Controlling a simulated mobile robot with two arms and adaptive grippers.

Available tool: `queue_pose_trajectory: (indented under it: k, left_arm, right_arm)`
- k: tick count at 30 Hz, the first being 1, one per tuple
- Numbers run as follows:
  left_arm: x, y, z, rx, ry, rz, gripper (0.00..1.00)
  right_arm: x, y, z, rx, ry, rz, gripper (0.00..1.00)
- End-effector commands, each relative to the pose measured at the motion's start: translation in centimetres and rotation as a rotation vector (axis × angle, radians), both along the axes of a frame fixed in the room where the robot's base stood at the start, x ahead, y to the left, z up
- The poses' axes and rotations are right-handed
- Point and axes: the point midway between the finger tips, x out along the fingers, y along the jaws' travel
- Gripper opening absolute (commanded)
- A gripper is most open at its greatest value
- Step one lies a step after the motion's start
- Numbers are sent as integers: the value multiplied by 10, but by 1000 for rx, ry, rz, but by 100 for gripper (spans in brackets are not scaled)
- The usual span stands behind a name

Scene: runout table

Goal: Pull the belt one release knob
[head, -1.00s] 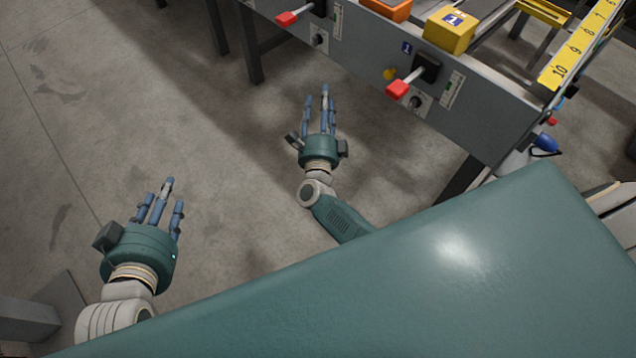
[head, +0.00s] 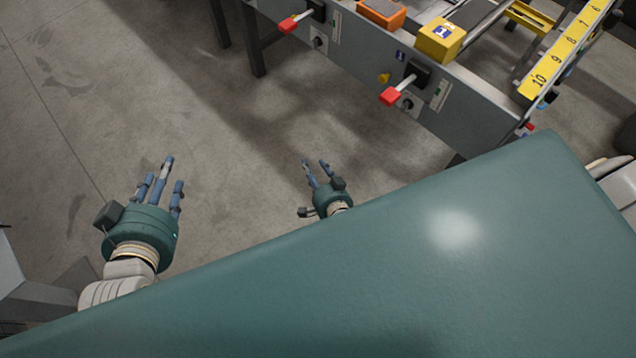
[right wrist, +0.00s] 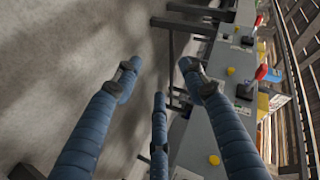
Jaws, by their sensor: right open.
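A small yellow knob (head: 384,78), apparently the belt one release knob, sticks out of the grey side panel (head: 470,112), beside a blue label with a 1. My right gripper (head: 318,168) is open and empty, below and left of that panel and apart from it. In the right wrist view its blue fingers (right wrist: 158,75) are spread over floor and panel. Several yellow knobs show there, one low (right wrist: 214,160) and one higher (right wrist: 231,71); I cannot tell which is belt one's. My left gripper (head: 168,175) is open and empty over the floor at left.
A red-tipped lever (head: 391,95) juts out close beside the yellow knob, above a black rotary switch (head: 407,104). Another red lever (head: 288,24) is further left. A yellow box (head: 440,40) sits above the panel. The concrete floor (head: 240,130) between grippers and table is clear.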

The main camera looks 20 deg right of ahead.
Motion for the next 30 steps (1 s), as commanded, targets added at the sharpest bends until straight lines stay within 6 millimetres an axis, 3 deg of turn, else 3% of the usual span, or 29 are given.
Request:
queue_pose_trajectory:
  k: [6, 11, 30]
  left_arm:
    - [0, 0, 16, 0, 0, 0, 39]
    - [0, 0, 20, 0, 0, 0, 39]
    - [0, 0, 20, 0, 0, 0, 39]
  right_arm:
    - [-31, 4, -16, -85, 94, 81, 42]
    - [-43, 5, -25, -119, 129, 115, 42]
    - [-47, 5, -28, -127, 138, 123, 42]
